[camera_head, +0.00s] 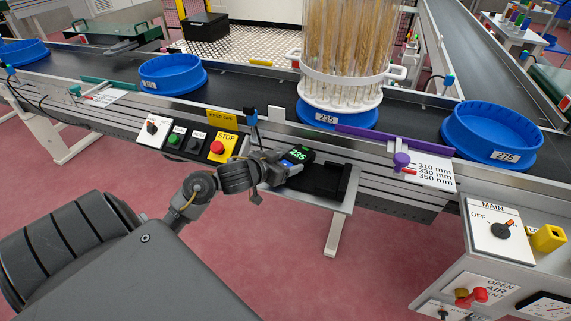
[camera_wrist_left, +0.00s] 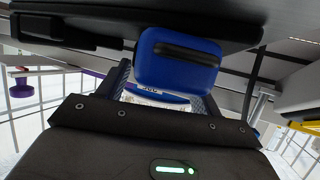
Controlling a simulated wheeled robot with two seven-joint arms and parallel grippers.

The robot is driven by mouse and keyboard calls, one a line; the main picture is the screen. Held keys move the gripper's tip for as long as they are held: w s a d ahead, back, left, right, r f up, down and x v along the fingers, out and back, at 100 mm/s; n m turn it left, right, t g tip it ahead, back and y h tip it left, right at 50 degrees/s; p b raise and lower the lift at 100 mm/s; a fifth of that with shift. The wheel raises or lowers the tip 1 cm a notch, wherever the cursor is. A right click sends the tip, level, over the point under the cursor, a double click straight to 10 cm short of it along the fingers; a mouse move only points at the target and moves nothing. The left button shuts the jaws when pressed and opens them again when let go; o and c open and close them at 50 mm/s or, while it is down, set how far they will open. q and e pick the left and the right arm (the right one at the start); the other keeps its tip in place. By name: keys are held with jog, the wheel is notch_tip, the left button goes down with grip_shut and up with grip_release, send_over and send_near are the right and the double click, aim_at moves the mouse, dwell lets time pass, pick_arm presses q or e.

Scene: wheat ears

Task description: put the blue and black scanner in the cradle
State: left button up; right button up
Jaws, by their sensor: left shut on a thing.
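The blue and black scanner (camera_head: 298,156) has a lit display reading 235 in the head view. Its blue body (camera_wrist_left: 180,62) fills the upper middle of the left wrist view. My left gripper (camera_head: 282,170) is shut on the scanner, with a finger on either side of it. The black cradle (camera_head: 325,182) is on a small grey shelf in front of the conveyor. The scanner is at the cradle's left end; I cannot tell whether they touch. My right gripper is not in view.
A conveyor (camera_head: 240,98) runs behind, carrying blue trays (camera_head: 172,76) and a white rack (camera_head: 340,88) of wheat ears above another tray. A button panel with a red stop button (camera_head: 216,148) stands left of the shelf. A purple knob (camera_head: 402,160) is to the right.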

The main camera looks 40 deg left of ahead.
pick_arm(q)
jog(key=shift+f, duration=0.15)
jog(key=o, duration=1.2)
jog(key=shift+c, duration=0.2)
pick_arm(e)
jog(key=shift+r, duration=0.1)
pick_arm(q)
jog(key=shift+r, duration=0.2)
jog(key=shift+s+r, duration=0.15)
jog(key=shift+s, duration=0.15)
jog(key=p+v, duration=0.3)
jog(key=v, duration=0.8)
jog(key=shift+s, duration=0.2)
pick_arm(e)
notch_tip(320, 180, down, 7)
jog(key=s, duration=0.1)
